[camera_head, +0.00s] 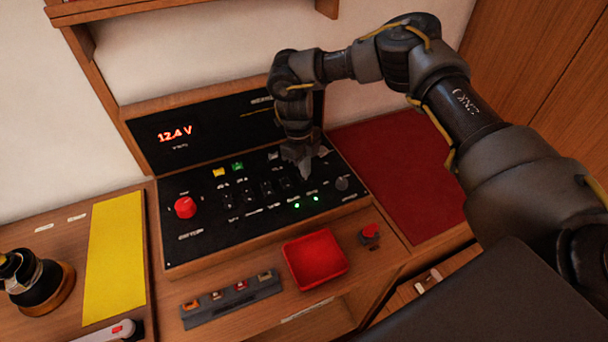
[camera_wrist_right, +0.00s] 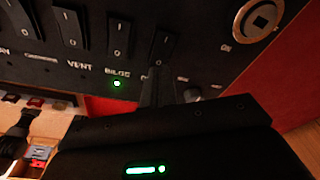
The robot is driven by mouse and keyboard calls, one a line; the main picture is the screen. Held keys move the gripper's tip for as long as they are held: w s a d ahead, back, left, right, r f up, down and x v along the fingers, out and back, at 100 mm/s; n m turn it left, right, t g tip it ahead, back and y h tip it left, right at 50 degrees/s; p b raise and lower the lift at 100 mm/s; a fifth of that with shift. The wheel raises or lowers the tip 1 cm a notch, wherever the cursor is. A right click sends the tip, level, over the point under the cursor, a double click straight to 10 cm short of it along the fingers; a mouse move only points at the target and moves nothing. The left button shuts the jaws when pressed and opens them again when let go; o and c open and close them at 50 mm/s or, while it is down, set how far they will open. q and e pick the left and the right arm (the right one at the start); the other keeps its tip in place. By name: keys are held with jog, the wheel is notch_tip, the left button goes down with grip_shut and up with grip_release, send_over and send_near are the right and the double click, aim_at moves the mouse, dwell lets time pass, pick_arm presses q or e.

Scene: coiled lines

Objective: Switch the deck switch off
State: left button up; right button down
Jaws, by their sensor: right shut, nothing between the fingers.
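The black switch panel (camera_head: 245,205) carries a row of black rocker switches. In the right wrist view one rocker (camera_wrist_right: 115,37) is labelled BILGE and another (camera_wrist_right: 71,29) VENT. The rightmost rocker (camera_wrist_right: 164,47) has its label hidden behind my fingers; I cannot read which switch is the deck switch. My right gripper (camera_head: 306,174) is shut and empty, pointing down at the right part of the panel. In the wrist view its fingertips (camera_wrist_right: 160,72) are just below the rightmost rocker; contact is not clear. My left gripper is not in view.
Two green lights (camera_head: 316,198) glow on the panel; a green light (camera_wrist_right: 117,84) also shows under BILGE. A red knob (camera_head: 185,207) and a 12.4 V display (camera_head: 174,134) are at left. A red tray (camera_head: 315,259) and red button (camera_head: 370,232) lie in front.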

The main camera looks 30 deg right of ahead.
aim_at(305, 179)
jog(key=shift+f+b, duration=0.5)
jog(key=shift+f, duration=0.35)
dwell(0.9)
jog(key=shift+r, duration=0.15)
notch_tip(305, 179, up, 7)
jog(key=p, duration=0.5)
jog(key=shift+p, duration=0.3)
dwell(0.3)
